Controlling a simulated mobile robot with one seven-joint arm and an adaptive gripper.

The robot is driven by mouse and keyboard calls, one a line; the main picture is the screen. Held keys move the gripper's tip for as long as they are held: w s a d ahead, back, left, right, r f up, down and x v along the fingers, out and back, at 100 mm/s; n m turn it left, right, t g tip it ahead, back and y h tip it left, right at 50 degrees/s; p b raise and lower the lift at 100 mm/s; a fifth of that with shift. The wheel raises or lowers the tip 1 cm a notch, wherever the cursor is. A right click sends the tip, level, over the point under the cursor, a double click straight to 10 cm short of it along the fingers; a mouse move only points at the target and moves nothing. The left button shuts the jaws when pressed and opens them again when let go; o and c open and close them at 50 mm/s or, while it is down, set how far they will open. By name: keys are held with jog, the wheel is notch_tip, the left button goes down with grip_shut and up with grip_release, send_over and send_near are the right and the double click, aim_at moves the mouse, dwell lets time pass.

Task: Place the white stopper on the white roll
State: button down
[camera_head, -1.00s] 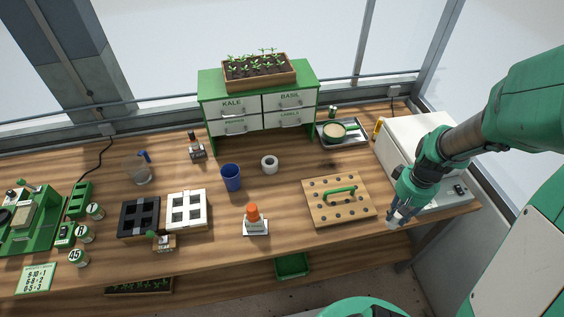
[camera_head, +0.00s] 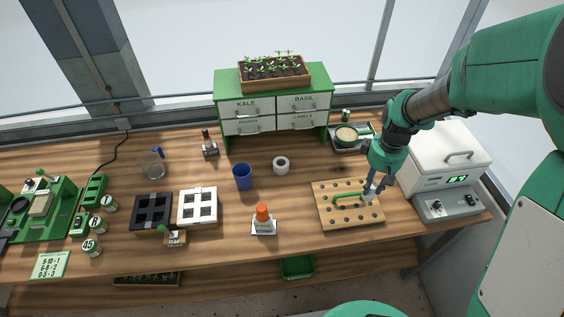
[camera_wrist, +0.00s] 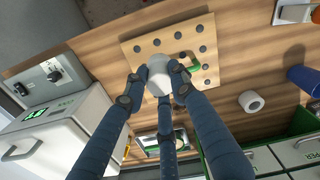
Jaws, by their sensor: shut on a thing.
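My gripper (camera_head: 370,190) is shut on the white stopper (camera_wrist: 158,74); in the wrist view its fingers close around the stopper's round white body. The stopper also shows small in the head view (camera_head: 368,196), held above the right part of the wooden peg board. The white roll (camera_head: 281,165) stands upright on the table, left of my gripper and apart from it, with a dark hole in its top. The roll also shows in the wrist view (camera_wrist: 251,101), to the right of the stopper.
The wooden board (camera_head: 333,219) with holes and a green handle (camera_head: 345,197) lies below my gripper. A blue cup (camera_head: 242,177) stands left of the roll. The green drawer cabinet (camera_head: 223,100) is behind the roll, and a pan tray (camera_head: 367,147) is behind the board.

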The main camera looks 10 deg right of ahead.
jog(key=w+a+n+p, duration=0.1)
jog(key=w+a+n, duration=0.45)
jog(key=a, duration=0.55)
jog(key=w+a+n+p, duration=0.1)
jog(key=w+a+n, duration=0.4)
jog(key=a, duration=0.6)
jog(key=shift+m, duration=0.25)
jog(key=f, duration=0.2)
jog(key=w+f, duration=0.1)
jog(key=f, duration=0.2)
jog(key=shift+w+a+f, duration=0.15)
jog(key=shift+a+f, duration=0.15)
jog(key=shift+a, duration=0.1)
send_over(281, 162)
jog(key=shift+f, duration=0.7)
jog(key=shift+f, duration=1.8)
